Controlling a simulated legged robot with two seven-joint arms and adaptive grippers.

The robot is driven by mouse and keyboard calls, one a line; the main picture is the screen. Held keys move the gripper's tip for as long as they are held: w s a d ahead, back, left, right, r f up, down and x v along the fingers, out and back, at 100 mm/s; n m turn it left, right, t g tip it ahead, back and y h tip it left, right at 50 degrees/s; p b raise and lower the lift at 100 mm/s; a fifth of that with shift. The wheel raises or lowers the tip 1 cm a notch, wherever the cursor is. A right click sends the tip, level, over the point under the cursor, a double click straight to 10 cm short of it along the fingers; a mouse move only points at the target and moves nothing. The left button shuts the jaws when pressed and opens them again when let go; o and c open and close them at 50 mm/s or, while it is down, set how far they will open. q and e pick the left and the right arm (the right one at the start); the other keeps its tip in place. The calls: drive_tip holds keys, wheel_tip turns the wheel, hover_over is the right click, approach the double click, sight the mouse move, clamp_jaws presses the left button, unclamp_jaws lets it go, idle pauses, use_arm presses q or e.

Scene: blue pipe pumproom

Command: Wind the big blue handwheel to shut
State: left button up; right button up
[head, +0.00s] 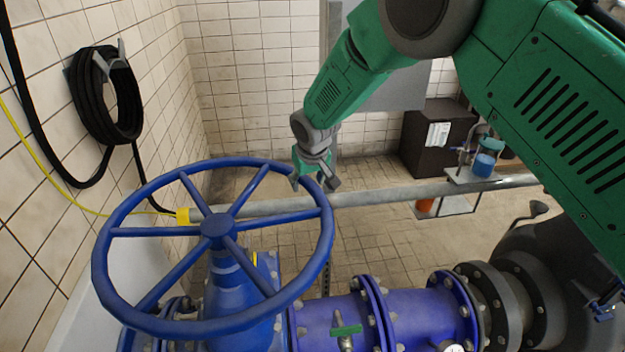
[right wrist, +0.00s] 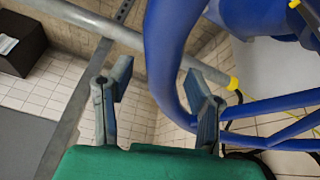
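The big blue handwheel (head: 218,230) lies roughly level on its blue valve body, with spokes running from the hub to the rim. My right gripper (head: 314,183) comes down from above at the rim's far right part, with its fingers spread. In the right wrist view, its two fingers (right wrist: 158,88) are apart and the curved blue rim (right wrist: 168,60) shows between them, running behind the right-hand finger. I cannot tell whether a finger touches the rim. My left gripper is in neither view.
A grey pipe (head: 390,195) runs behind the wheel. A blue flanged pipe (head: 415,312) extends right below it. A coiled black hose (head: 105,95) hangs on the left tiled wall. A dark box (head: 437,135) stands at the back, with open tiled floor before it.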

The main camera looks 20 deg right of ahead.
drive_tip(key=shift+s+a+r, duration=0.1)
drive_tip(key=shift+a+r, duration=0.05)
drive_tip(key=shift+r, duration=0.1)
drive_tip(key=v, duration=1)
drive_tip(key=shift+s+r, duration=0.1)
drive_tip(key=shift+r, duration=0.15)
drive_tip(key=shift+s+a+r, duration=0.1)
drive_tip(key=shift+s+r, duration=0.1)
drive_tip(key=shift+r, duration=0.25)
drive_tip(key=shift+d, duration=0.25)
